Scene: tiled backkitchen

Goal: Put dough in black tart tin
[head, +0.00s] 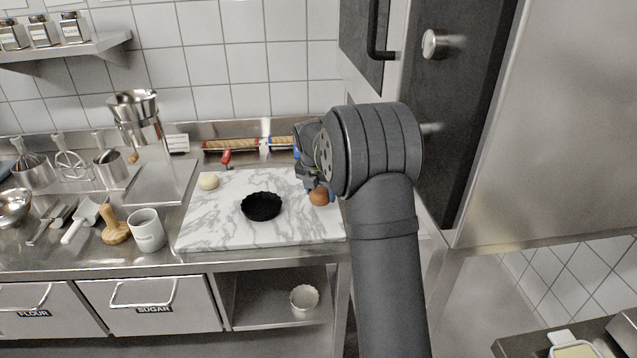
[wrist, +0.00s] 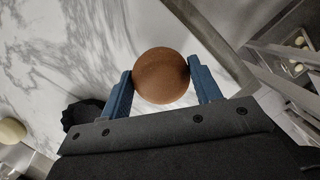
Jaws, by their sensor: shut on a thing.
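A brown ball of dough (head: 319,197) is at the right part of the marble board, between the fingers of my gripper (head: 318,188). In the wrist view the brown dough (wrist: 161,75) sits between the two blue fingertips of my gripper (wrist: 160,82), which are shut on it. Whether it touches the board I cannot tell. The black tart tin (head: 262,206) with a fluted rim stands on the board to the left of my gripper and looks empty. The tin (wrist: 80,113) is partly hidden behind my gripper in the wrist view. A pale dough ball (head: 208,181) lies at the board's back left.
The marble board (head: 225,232) is clear between tin and gripper. Rolling pins (head: 230,145) lie along the back. A dark cabinet door (head: 460,110) rises at the right.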

